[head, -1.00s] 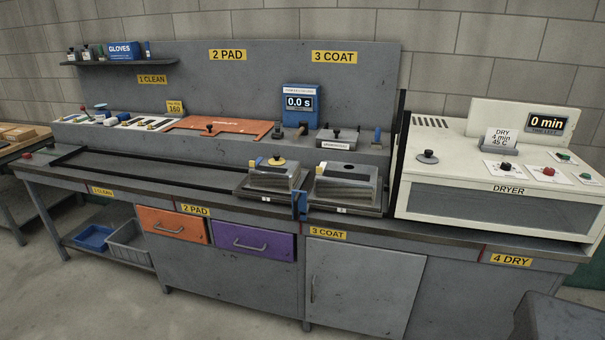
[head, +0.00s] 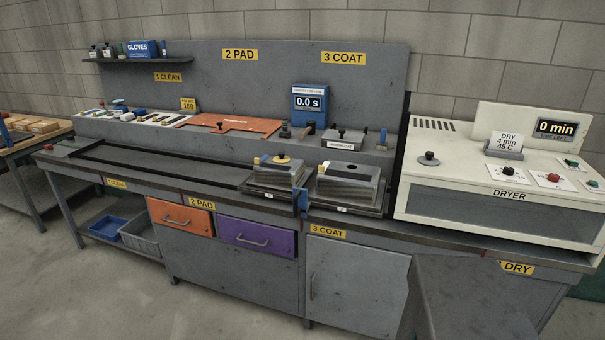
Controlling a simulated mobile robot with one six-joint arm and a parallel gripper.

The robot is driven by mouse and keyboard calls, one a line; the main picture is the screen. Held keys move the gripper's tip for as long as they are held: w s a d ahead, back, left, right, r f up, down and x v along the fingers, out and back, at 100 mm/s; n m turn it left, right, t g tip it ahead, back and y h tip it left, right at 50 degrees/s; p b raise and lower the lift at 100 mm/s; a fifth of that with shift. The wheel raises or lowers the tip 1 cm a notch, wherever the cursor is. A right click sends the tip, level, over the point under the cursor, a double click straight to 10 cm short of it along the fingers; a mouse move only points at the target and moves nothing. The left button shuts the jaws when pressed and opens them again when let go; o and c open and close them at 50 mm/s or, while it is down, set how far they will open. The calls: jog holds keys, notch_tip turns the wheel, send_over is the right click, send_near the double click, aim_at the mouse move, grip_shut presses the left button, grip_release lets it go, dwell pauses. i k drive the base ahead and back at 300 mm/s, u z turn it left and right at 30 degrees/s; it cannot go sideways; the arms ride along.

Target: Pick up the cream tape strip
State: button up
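I cannot make out a cream tape strip for certain in the head view. Small light and coloured items lie on a white tray (head: 152,119) at the back left of the workbench, too small to tell apart. My gripper is not in view. A plain dark grey block, perhaps part of my own body, covers the lower right of the view and hides some of the bench front.
A long grey workbench (head: 120,165) runs across the view, with an orange plate (head: 232,124), two metal block fixtures (head: 347,183) and a white dryer (head: 440,160) at right. A side table (head: 20,145) stands far left. Grey floor is open at lower left.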

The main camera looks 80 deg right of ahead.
aim_at(323, 169)
jog(key=u, duration=0.85)
jog(key=k, duration=2.25)
jog(key=z, duration=0.7)
